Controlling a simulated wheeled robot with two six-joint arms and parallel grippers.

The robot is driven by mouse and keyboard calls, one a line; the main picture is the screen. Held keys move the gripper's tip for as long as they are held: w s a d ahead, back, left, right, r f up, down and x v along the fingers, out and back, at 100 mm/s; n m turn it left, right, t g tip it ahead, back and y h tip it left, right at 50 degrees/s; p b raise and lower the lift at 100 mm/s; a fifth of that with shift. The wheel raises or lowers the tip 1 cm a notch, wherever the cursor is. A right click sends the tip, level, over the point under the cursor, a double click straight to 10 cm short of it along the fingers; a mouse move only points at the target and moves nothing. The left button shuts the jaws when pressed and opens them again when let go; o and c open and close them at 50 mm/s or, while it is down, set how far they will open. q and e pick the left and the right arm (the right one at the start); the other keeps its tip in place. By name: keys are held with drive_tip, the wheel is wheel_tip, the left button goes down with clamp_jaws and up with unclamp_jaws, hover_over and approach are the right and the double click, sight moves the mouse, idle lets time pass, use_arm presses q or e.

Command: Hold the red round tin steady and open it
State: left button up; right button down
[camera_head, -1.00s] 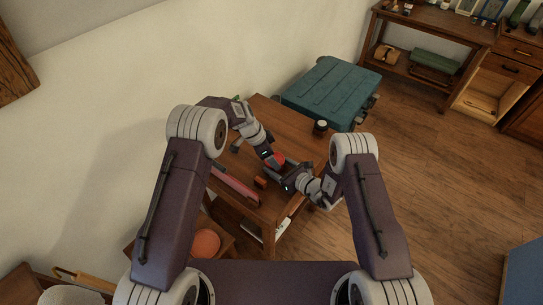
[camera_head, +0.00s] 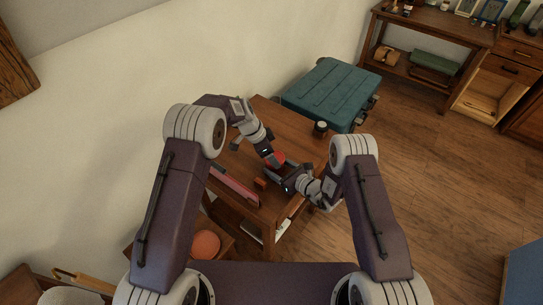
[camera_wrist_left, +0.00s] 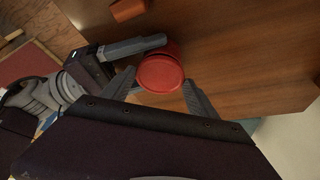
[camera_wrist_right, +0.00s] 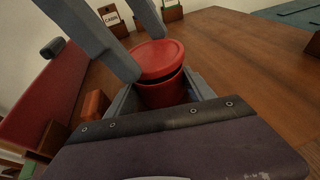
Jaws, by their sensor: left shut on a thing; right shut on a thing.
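The red round tin (camera_head: 278,158) stands on the small wooden table, partly hidden by both grippers. In the right wrist view its lid (camera_wrist_right: 158,57) sits above the body (camera_wrist_right: 163,92), with a dark gap between them on the right side. My left gripper (camera_head: 271,158) reaches in from above and is shut on the lid; its fingers also show in the left wrist view (camera_wrist_left: 163,93). My right gripper (camera_head: 283,171) comes in low from the right and is shut on the body, with a finger on each side in its wrist view (camera_wrist_right: 160,98).
The wooden table (camera_head: 292,122) also holds a long red object (camera_head: 234,187), a small orange-brown block (camera_head: 260,184) and a dark jar with a pale lid (camera_head: 320,128). A teal case (camera_head: 330,92) stands behind the table. The wall is close on the left.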

use_arm(q)
drive_tip(key=shift+r, duration=0.35)
drive_tip(key=shift+r, duration=0.1)
wheel_tip(320, 180, up, 4)
drive_tip(key=shift+f, duration=0.1)
use_arm(e)
drive_tip(key=shift+c, duration=1.4)
unclamp_jaws()
